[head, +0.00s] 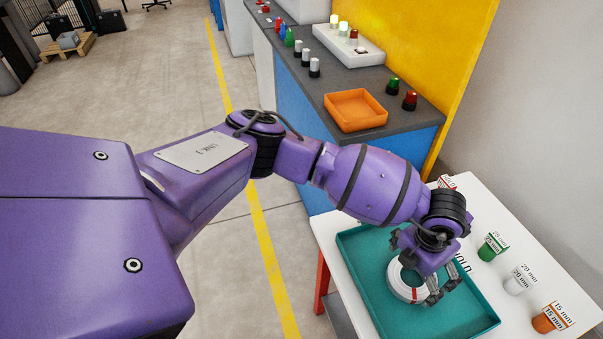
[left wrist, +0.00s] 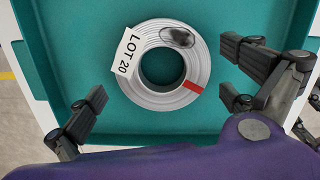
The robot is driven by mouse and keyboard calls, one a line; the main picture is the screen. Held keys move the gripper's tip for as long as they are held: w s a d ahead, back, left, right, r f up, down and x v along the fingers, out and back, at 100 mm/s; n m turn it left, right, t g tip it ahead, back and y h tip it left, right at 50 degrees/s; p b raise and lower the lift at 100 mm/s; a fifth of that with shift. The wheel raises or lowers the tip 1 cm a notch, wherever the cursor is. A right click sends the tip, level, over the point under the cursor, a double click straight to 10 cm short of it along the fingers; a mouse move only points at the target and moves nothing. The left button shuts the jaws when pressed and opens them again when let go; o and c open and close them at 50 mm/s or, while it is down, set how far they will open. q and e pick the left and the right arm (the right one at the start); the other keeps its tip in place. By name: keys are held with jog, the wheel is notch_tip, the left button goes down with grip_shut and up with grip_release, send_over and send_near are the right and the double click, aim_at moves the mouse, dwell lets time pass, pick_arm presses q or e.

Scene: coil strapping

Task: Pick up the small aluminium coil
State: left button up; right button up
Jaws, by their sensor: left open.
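The small aluminium coil (head: 396,281) is a pale ring with a red band, lying in the teal tray (head: 364,289) on the white table. In the left wrist view the coil (left wrist: 137,86) shows a white label reading LOT 20, a dark smudge at its top right and the red band at its lower right. My left gripper (head: 425,272) is over the tray at the coil's right side in the head view and hides part of it. In the left wrist view its fingers (left wrist: 163,82) are spread wide on either side of the coil, apart from it.
Green (head: 489,250), white (head: 516,284) and orange (head: 545,322) cups with size labels stand along the table's right side. Behind is a grey-topped bench (head: 325,80) with an orange bin (head: 354,110) and lamps. The tray's front area is bare.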

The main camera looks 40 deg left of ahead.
pick_arm(q)
jog(key=shift+f, duration=0.9)
jog(key=shift+c, duration=0.5)
jog(key=shift+r, duration=0.1)
jog(key=c, duration=1.2)
jog(key=shift+w+d+r, duration=0.1)
jog(key=shift+c, duration=0.7)
